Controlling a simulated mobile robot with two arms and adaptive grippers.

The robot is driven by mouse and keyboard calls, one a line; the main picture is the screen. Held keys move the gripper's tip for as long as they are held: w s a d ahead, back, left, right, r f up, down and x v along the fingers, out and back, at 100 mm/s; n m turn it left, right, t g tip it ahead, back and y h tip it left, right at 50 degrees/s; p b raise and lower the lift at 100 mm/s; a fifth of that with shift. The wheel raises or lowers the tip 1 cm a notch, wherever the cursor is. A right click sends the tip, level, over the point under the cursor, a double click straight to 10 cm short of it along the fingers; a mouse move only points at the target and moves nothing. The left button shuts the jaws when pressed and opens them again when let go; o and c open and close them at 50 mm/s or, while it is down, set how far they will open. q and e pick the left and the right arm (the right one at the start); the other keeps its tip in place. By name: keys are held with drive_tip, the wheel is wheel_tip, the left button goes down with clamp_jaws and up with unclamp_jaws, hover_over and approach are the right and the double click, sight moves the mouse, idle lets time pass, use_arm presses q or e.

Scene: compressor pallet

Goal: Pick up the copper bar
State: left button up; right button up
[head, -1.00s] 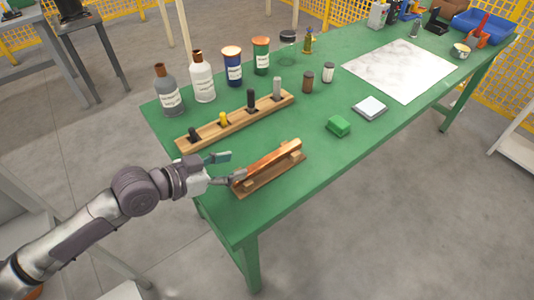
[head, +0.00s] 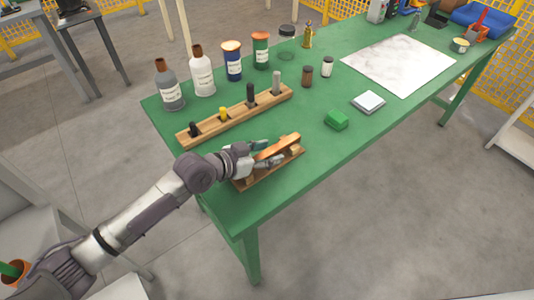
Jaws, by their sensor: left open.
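The copper bar (head: 282,145) is a long orange-brown bar resting on a wooden stand (head: 272,177) at the near left of the green table. My left gripper (head: 265,153) is open at the bar's left part. One finger shows on the far side of the bar and the other on the near side, over the stand. The gripper hides the bar's left end, and I cannot tell whether the fingers touch it. My right gripper is not in view.
A wooden rack (head: 237,115) with several upright pegs stands just behind the bar. Bottles and jars, such as the white bottle (head: 203,80), line the back. A green block (head: 337,120) and a white square item (head: 368,102) lie to the right. The table's front edge is close.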

use_arm(q)
clamp_jaws()
drive_tip(key=shift+r, duration=0.1)
idle(0.3)
